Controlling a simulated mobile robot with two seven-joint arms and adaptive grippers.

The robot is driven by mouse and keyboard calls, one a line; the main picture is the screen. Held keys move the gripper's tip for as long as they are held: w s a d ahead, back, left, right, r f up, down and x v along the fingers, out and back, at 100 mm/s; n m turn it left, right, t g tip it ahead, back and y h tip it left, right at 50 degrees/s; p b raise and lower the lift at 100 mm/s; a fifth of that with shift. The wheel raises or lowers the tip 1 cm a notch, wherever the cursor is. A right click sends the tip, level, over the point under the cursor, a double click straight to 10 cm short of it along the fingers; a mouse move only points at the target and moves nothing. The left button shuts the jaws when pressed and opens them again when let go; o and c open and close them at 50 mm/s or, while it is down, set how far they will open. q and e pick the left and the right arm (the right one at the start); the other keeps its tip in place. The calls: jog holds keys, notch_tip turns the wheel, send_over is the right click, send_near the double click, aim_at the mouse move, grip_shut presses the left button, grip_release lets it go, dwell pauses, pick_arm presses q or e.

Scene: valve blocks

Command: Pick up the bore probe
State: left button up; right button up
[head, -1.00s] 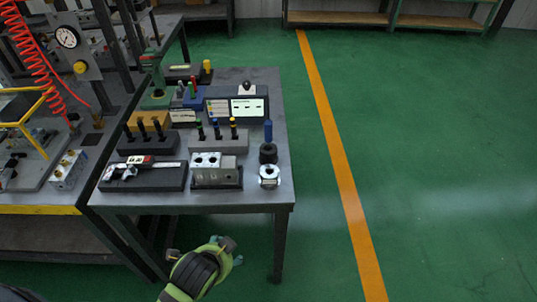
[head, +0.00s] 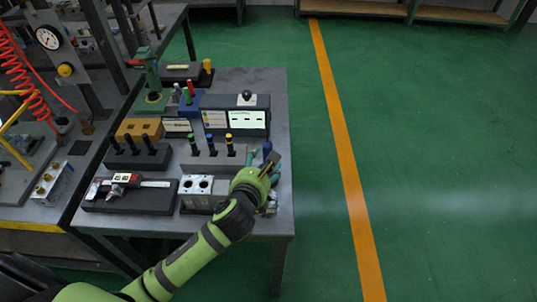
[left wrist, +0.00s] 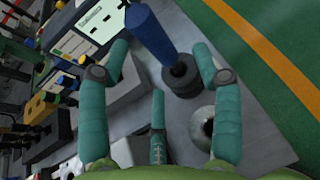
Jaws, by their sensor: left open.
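The bore probe, with its thick blue handle (left wrist: 150,32), stands upright in a dark round stand (left wrist: 181,75) in the left wrist view. In the head view only its blue top (head: 267,149) shows; my arm hides the rest. My left gripper (head: 262,162) is over the bench's right front corner. In the left wrist view its teal fingers (left wrist: 161,58) are spread open, with the probe beyond and between them. No contact shows. My right gripper is in neither view.
A shiny metal ring part (left wrist: 202,125) sits beside the stand. A silver two-hole block (head: 197,187), a grey rack of colored-top pins (head: 212,158) and a display box (head: 249,116) stand left of my gripper. Open green floor lies right of the bench.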

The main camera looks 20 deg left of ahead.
aim_at(264, 159)
pick_arm(q)
jog(key=x, duration=0.3)
jog(key=shift+w+a+f, duration=0.15)
jog(key=shift+w+f, duration=0.15)
jog(key=shift+x, duration=0.85)
jog(key=c, duration=1.3)
grip_shut()
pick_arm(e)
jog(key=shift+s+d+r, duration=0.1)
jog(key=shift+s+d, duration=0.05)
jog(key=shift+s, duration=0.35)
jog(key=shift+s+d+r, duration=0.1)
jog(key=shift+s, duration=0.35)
